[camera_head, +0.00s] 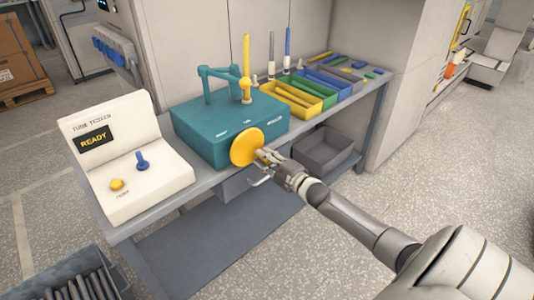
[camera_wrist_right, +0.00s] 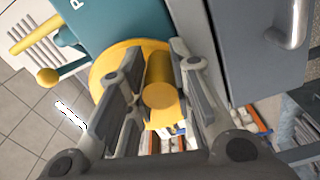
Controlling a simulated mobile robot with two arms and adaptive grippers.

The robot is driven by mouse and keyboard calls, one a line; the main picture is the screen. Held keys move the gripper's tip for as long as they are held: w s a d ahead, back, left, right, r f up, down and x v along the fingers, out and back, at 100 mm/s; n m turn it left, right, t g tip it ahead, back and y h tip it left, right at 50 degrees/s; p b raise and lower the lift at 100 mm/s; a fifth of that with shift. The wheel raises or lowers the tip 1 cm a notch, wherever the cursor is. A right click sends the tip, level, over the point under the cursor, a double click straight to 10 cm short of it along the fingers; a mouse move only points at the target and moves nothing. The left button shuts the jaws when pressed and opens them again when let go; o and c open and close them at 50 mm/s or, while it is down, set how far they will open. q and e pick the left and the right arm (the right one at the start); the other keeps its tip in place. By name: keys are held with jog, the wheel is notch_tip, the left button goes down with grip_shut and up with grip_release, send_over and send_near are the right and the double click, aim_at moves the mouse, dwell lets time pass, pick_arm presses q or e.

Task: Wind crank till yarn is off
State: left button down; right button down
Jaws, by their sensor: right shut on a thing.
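The teal winder box (camera_head: 215,128) stands on the bench, with a yellow crank disc (camera_head: 247,147) on its front face. A yellow upright spindle (camera_head: 246,68) and a teal bracket (camera_head: 220,75) stand on its top. I cannot tell how much yarn is on it. My right gripper (camera_head: 268,157) is at the disc. In the right wrist view the disc (camera_wrist_right: 112,66) lies behind the fingers, and the right gripper (camera_wrist_right: 158,95) has the yellow crank knob (camera_wrist_right: 160,98) between its two fingers. My left gripper is in neither view.
A white tester box (camera_head: 125,165) with a READY display stands to the left. Yellow, green and blue trays (camera_head: 298,100) line the bench to the right. A grey drawer with a handle (camera_head: 262,178) and an open grey bin (camera_head: 325,150) sit near my right gripper.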

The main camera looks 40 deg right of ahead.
jog(key=m, duration=0.2)
jog(key=a+m+p, duration=0.1)
jog(key=a+f+m, duration=0.1)
jog(key=m, duration=0.1)
jog(key=shift+s+a+f+m+p, duration=0.1)
jog(key=shift+m+p, duration=0.2)
jog(key=m, duration=0.1)
jog(key=a+m+p, duration=0.1)
jog(key=m, duration=0.1)
jog(key=shift+a+m, duration=0.25)
jog(key=shift+m, duration=0.05)
jog(key=shift+s+a+m+p, duration=0.1)
jog(key=shift+a+m+p, duration=0.25)
jog(key=shift+m, duration=0.5)
jog(key=shift+a+m+p, duration=0.3)
jog(key=shift+a+m, duration=0.05)
jog(key=shift+m, duration=0.5)
jog(key=c, duration=1.4)
grip_release()
jog(key=shift+o, duration=0.7)
send_near(245, 163)
jog(key=s, duration=0.5)
jog(key=shift+s+d, duration=0.35)
jog(key=shift+d, duration=0.05)
